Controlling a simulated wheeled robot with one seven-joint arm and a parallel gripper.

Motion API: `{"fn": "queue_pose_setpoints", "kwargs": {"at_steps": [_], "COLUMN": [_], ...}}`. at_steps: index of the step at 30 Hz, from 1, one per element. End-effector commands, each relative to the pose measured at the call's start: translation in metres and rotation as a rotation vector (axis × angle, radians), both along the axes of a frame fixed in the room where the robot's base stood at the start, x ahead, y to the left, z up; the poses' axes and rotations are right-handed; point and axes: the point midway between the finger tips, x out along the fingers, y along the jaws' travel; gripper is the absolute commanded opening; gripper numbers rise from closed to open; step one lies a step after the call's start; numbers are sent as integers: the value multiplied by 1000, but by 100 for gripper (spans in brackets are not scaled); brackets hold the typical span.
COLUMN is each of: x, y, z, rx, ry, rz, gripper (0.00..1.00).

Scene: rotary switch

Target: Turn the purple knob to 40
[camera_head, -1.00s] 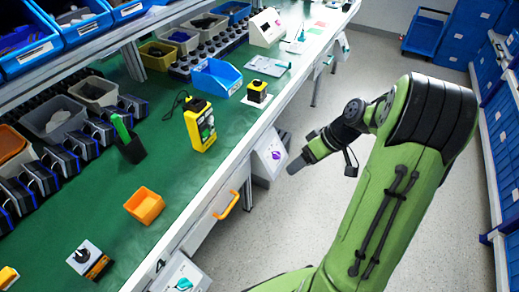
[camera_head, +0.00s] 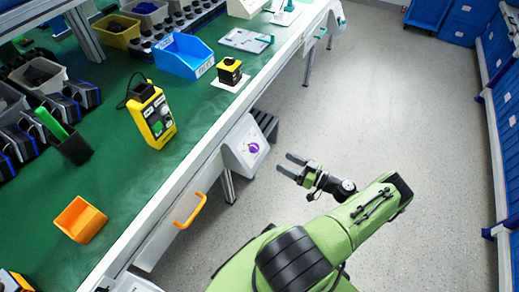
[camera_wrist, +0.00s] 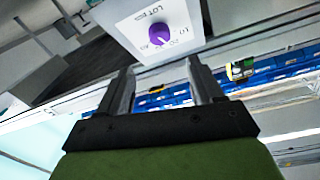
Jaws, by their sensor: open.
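The purple knob (camera_head: 254,148) sits on the face of a white switch box (camera_head: 236,160) mounted at the front edge of the green workbench. In the wrist view the purple knob (camera_wrist: 162,34) is at top centre, on the white panel (camera_wrist: 130,28) with printed numbers and a label around it. Its exact setting is too small to read. My gripper (camera_head: 288,164) is open and empty, to the right of the knob and apart from it. In the wrist view both fingers of my gripper (camera_wrist: 166,80) point toward the panel, below the knob.
The green workbench (camera_head: 140,185) runs along the left, with an orange drawer handle (camera_head: 190,211) on its front. A yellow device (camera_head: 152,117), a blue bin (camera_head: 187,56) and an orange tray (camera_head: 80,219) stand on it. The floor (camera_head: 370,120) to the right is clear.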

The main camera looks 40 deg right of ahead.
Motion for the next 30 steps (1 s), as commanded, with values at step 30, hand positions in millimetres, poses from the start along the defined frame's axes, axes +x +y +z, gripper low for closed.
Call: {"fn": "queue_pose_setpoints", "kwargs": {"at_steps": [30], "x": [106], "y": [31], "z": [-1], "rx": [2], "ry": [4], "rz": [2], "gripper": [34]}}
